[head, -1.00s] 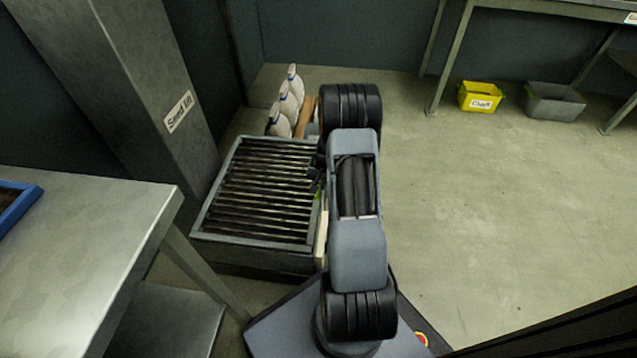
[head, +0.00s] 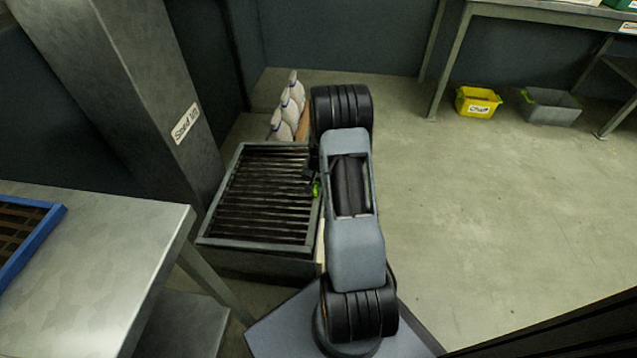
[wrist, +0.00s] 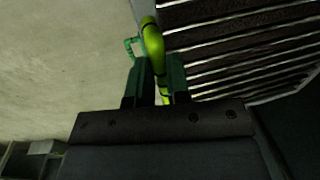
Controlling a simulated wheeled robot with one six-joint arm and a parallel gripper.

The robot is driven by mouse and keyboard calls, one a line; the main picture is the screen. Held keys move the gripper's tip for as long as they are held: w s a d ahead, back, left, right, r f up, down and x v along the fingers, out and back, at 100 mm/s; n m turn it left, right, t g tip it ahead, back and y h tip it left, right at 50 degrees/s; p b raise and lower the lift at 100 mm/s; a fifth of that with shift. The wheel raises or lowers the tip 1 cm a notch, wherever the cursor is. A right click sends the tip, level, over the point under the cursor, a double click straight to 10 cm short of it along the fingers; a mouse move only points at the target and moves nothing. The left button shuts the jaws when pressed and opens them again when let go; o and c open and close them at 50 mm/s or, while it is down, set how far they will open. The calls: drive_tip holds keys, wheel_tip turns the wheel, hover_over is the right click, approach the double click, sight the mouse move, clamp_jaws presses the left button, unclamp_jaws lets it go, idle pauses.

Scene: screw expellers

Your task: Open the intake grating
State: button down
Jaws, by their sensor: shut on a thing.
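The intake grating (head: 262,208), a frame of dark parallel bars, lies flat over a low box-like intake left of my arm. Its bars (wrist: 235,45) fill the upper right of the wrist view. A yellow-green handle (wrist: 153,42) runs along the grating's edge; a small bit of it (head: 316,189) shows in the head view. My gripper (wrist: 160,72) is shut on the handle, which passes between its green fingers. In the head view my gripper is mostly hidden by the arm at the grating's right edge.
Several white sacks (head: 290,106) stand behind the intake. The seed lift column (head: 150,90) rises at its left. A metal table (head: 90,265) with a blue-framed tray (head: 50,222) is at front left. A yellow bin (head: 476,103) and grey bin (head: 550,107) sit far right. Floor to the right is clear.

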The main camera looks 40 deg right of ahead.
drive_tip(key=w+a+r+g+h+p, duration=0.1)
drive_tip(key=w+a+r+p, duration=0.25)
drive_tip(key=r, duration=0.25)
drive_tip(key=w+a+r+g+h+p, duration=0.1)
drive_tip(key=w+a+r+h+p, duration=0.1)
drive_tip(key=r+p, duration=0.35)
drive_tip(key=w+a+r+g+h+p, duration=0.1)
drive_tip(key=w+a+r+p, duration=0.15)
drive_tip(key=r, duration=0.55)
drive_tip(key=w+a+r+p, duration=0.5)
drive_tip(key=w+a+r, duration=0.2)
drive_tip(key=w+a, duration=0.3)
drive_tip(key=shift+a+r+p, duration=0.3)
drive_tip(key=shift+a+p, duration=0.05)
drive_tip(key=shift+a, duration=0.45)
drive_tip(key=c, duration=1.1)
unclamp_jaws()
drive_tip(key=shift+w+f+g, duration=0.15)
drive_tip(key=shift+w+g, duration=0.05)
drive_tip(key=shift+g, duration=0.1)
